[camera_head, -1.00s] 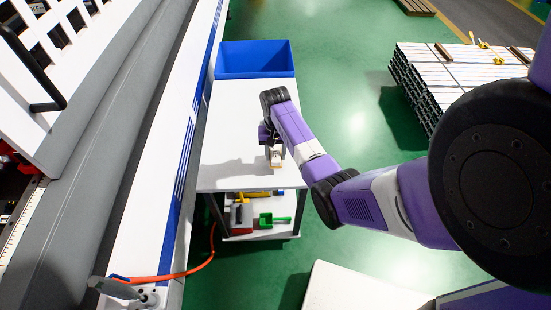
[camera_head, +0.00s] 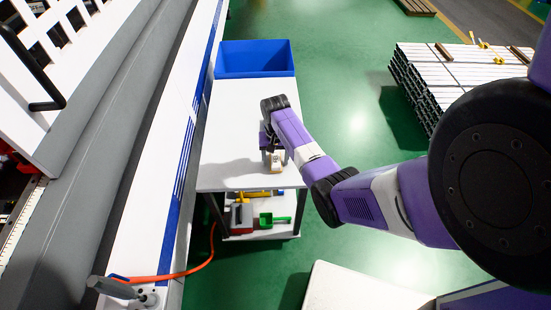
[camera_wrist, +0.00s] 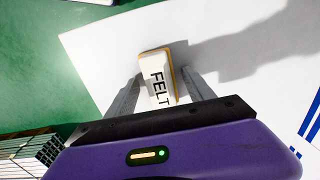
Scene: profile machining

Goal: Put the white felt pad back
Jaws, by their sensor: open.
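The white felt pad (camera_wrist: 153,74), marked "FELT" with a tan layer along one side, is on the white table top (camera_head: 235,115). In the head view the pad (camera_head: 275,163) sits near the table's front edge, just below my gripper (camera_head: 273,152). In the wrist view my gripper (camera_wrist: 158,85) is open, with one grey finger on each side of the pad. The pad's lower end is hidden by my gripper body. I cannot tell whether the fingers touch it.
A blue bin (camera_head: 254,59) stands at the table's far end. The lower shelf (camera_head: 262,229) holds a green scoop (camera_head: 273,218) and other tools. A machine with a long white ledge (camera_head: 160,160) runs along the left. Stacked profiles (camera_head: 455,75) stand at the right.

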